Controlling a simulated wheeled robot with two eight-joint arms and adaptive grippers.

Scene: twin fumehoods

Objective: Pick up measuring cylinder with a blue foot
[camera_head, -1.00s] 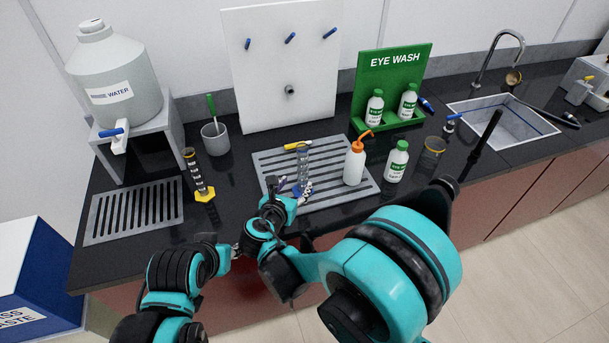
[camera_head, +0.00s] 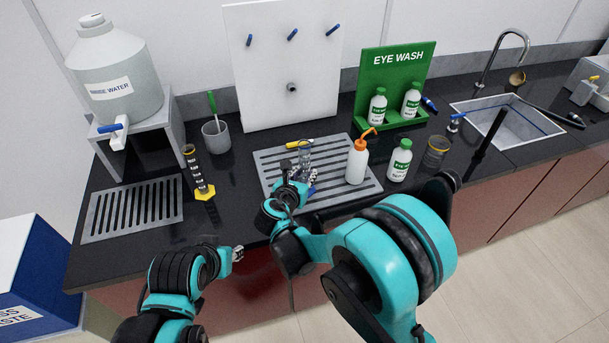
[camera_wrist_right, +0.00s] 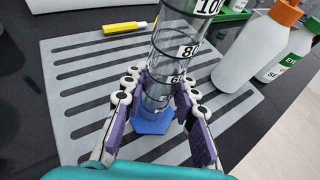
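The clear measuring cylinder with a blue foot (camera_head: 305,157) stands upright on the grey slotted mat in the head view. In the right wrist view the graduated tube (camera_wrist_right: 167,75) rises between my fingers, and its blue foot (camera_wrist_right: 152,124) rests on the mat beyond them. My right gripper (camera_wrist_right: 164,88) has a finger on each side of the tube, fingertips very close to the glass; contact is not clear. In the head view my right gripper (camera_head: 301,175) partly hides the lower cylinder. My left gripper (camera_head: 238,254) is low at the counter's front edge, its fingers too small to read.
A white bottle with an orange spout (camera_head: 357,163) stands right of the cylinder on the slotted mat (camera_head: 272,162). A yellow-handled tool (camera_head: 299,143) lies behind. A dark cylinder with a yellow foot (camera_head: 197,175) stands left. A green-capped bottle (camera_head: 400,160) stands farther right.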

